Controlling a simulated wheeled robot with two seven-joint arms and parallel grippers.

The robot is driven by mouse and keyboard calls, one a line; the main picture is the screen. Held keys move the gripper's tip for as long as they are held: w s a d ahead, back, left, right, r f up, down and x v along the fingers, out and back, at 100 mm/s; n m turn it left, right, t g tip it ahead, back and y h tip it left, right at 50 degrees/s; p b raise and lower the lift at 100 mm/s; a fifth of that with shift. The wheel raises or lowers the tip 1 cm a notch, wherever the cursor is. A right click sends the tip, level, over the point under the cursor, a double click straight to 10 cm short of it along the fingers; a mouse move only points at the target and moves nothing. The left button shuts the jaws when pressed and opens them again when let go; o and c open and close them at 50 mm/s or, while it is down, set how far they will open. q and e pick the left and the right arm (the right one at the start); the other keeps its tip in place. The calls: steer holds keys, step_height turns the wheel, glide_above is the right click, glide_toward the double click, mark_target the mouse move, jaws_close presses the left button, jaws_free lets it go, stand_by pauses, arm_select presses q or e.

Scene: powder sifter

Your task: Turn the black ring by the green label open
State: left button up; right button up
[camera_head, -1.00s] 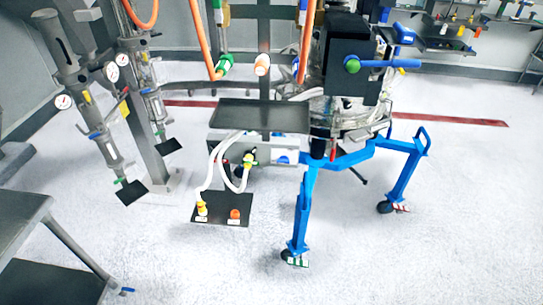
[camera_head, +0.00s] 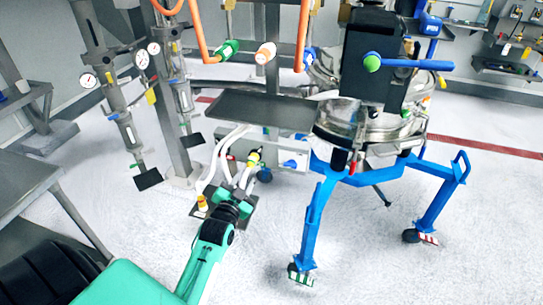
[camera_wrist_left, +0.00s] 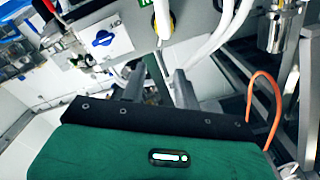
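My left gripper (camera_head: 238,188) reaches in on a green arm from the bottom of the head view, low in front of the hose panel. In the left wrist view its two grey fingers (camera_wrist_left: 158,88) stand apart with nothing seen between them. A green label (camera_wrist_left: 145,3) shows at the top edge of that view, on a grey panel just beyond the fingers. Beside it is a pale hose end with a dark and yellow collar (camera_wrist_left: 170,20), possibly the black ring. In the head view a yellow-green fitting (camera_head: 254,158) sits just above the gripper. My right gripper is not in view.
White hoses (camera_head: 214,160) hang beside the gripper. A dark tray (camera_head: 262,111) juts out above it. A blue wheeled frame (camera_head: 314,220) stands close on the right. A grey table (camera_head: 24,190) is at the left. An orange hose (camera_wrist_left: 265,90) hangs right in the wrist view.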

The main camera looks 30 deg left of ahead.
mark_target(259, 151)
arm_select(q)
steer(key=p+x, duration=0.2)
steer(key=x, duration=1.1)
steer(key=shift+w, duration=0.2)
steer(key=shift+c, duration=0.2)
jaws_close()
